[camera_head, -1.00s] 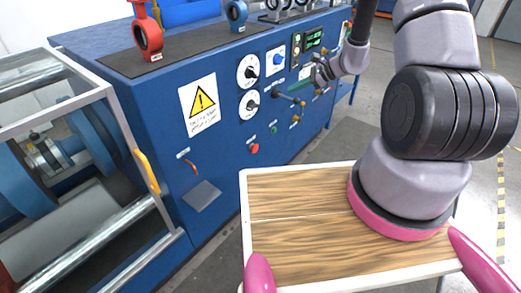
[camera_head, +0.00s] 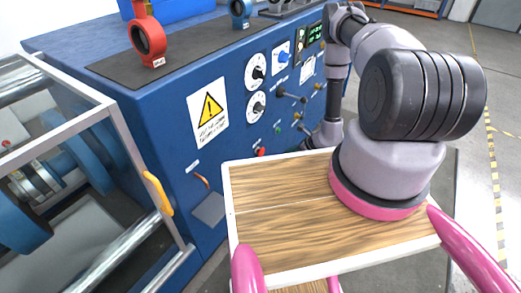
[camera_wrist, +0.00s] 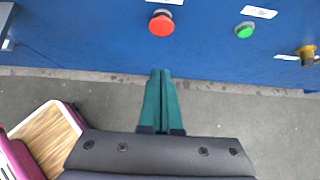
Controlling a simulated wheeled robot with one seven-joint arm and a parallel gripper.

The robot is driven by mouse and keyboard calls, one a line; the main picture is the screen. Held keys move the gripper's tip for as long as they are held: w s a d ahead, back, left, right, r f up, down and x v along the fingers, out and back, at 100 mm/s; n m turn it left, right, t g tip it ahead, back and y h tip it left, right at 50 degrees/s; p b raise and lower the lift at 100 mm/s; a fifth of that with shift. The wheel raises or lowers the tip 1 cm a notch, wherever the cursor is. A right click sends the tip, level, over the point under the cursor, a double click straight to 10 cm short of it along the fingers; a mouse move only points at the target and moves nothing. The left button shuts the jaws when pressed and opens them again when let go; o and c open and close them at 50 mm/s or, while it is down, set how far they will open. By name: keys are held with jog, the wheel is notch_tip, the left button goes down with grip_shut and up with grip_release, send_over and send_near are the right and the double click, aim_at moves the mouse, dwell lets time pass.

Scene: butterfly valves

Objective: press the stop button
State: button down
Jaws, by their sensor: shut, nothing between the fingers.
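The red stop button (camera_wrist: 161,24) is on the blue panel at the top of the wrist view, with a white label above it. It also shows in the head view (camera_head: 261,151), low on the panel front. My gripper (camera_wrist: 161,72) is shut and empty in the wrist view. Its teal fingers point toward the panel, and their tips appear below the red button, apart from it. In the head view the fingers are hidden; my forearm hangs down beside the panel.
A green button (camera_wrist: 244,31) is right of the red one, and a brass fitting (camera_wrist: 305,54) is farther right. The blue cabinet (camera_head: 150,108) also carries dials and a warning sign (camera_head: 209,110). A yellow-handled guard frame (camera_head: 158,194) stands at left. Grey floor lies below the panel.

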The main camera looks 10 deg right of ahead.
jog(key=shift+w+a, duration=0.1)
jog(key=shift+a, duration=0.05)
send_near(263, 154)
notch_tip(263, 154, down, 4)
jog(key=w+a, duration=0.2)
jog(key=a, duration=0.1)
jog(key=shift+w+a+r, duration=0.1)
jog(key=shift+w, duration=0.2)
dwell(0.4)
